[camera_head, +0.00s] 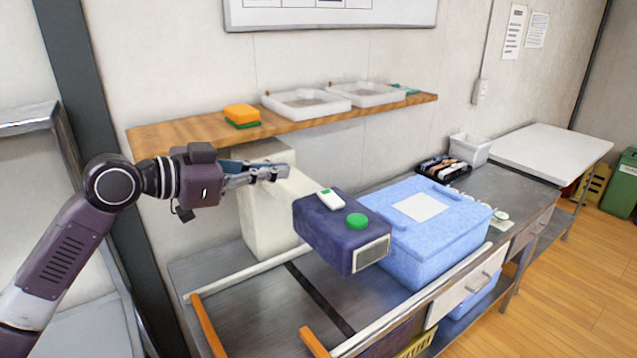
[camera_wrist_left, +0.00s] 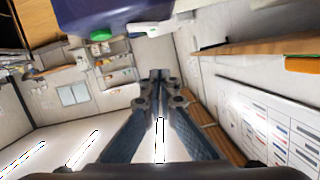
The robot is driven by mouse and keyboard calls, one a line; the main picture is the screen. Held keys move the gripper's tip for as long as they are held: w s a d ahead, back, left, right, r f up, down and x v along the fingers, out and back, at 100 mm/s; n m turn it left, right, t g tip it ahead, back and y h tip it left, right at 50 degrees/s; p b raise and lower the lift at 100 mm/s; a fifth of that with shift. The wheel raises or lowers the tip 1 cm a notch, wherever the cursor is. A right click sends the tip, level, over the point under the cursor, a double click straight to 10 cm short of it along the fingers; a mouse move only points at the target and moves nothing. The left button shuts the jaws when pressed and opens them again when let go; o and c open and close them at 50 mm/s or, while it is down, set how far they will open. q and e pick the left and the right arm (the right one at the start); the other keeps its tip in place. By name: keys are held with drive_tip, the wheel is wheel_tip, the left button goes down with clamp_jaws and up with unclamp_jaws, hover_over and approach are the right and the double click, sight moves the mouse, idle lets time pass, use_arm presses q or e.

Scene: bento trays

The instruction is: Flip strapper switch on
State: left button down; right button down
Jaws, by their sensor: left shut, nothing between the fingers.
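The strapper has a dark purple box (camera_head: 335,240) in the middle of the head view, beside a cream column (camera_head: 265,215). On its top are a round green button (camera_head: 357,220) and a small white switch with some green (camera_head: 331,199). My left gripper (camera_head: 284,172) is shut and empty, up and to the left of the switch and apart from it. In the left wrist view, the shut fingertips (camera_wrist_left: 160,76) point into free air. The purple box (camera_wrist_left: 110,14), green button (camera_wrist_left: 101,35) and white switch (camera_wrist_left: 152,28) show along the top. My right gripper is out of view.
A blue foam box (camera_head: 430,240) stands right of the strapper on the metal table. A wooden shelf (camera_head: 190,133) behind holds white trays (camera_head: 307,103) and orange and green sponges (camera_head: 241,115). A metal rail with orange posts (camera_head: 208,325) runs in front.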

sight(331, 199)
use_arm(q)
drive_tip(key=shift+a, duration=0.1)
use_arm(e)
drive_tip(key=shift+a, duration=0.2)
